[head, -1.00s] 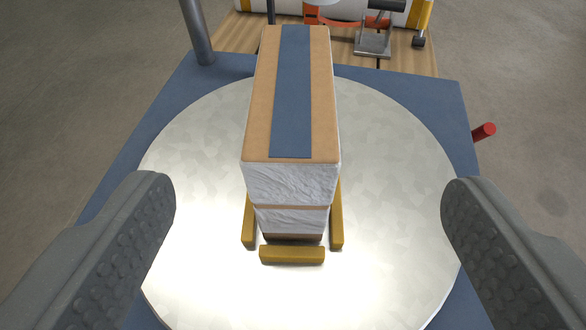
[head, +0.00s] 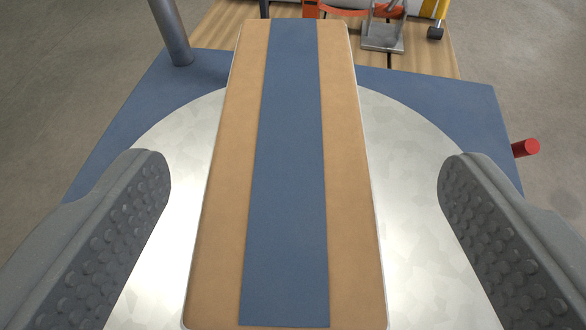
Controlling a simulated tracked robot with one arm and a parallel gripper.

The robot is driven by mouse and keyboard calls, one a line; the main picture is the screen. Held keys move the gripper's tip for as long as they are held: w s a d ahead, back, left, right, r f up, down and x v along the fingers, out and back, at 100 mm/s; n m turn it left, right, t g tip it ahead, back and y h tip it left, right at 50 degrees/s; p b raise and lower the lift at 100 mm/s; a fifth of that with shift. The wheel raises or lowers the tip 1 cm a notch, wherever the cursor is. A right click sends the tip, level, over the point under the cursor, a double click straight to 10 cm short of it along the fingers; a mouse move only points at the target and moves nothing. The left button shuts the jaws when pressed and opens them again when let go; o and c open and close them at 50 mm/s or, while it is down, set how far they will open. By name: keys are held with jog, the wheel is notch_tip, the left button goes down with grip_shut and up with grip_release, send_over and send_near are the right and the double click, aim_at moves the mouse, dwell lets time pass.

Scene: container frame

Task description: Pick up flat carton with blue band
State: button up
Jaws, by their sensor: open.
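The flat carton with the blue band (head: 220,210) fills the middle of the head view. Its tan top faces me, with a wide blue band running lengthwise. Its near end reaches the bottom edge of the view. My gripper (head: 304,165) is open, with one dark grey padded finger on each side of the carton. Clear gaps show between both fingers and the carton, so neither touches it. The carton hides whatever is beneath it.
A round metal plate (head: 415,190) lies under the carton on a blue platform (head: 440,95). A grey post (head: 170,30) stands at the back left. A red handle (head: 525,148) sticks out at the right. Wooden boards with a metal bracket (head: 383,35) lie beyond.

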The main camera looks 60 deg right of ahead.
aim_at(294, 167)
jog(key=x, duration=0.3)
jog(key=shift+w+d+f, duration=0.1)
jog(key=shift+w+f, duration=0.1)
jog(key=c, duration=1.7)
jog(key=shift+c, duration=0.2)
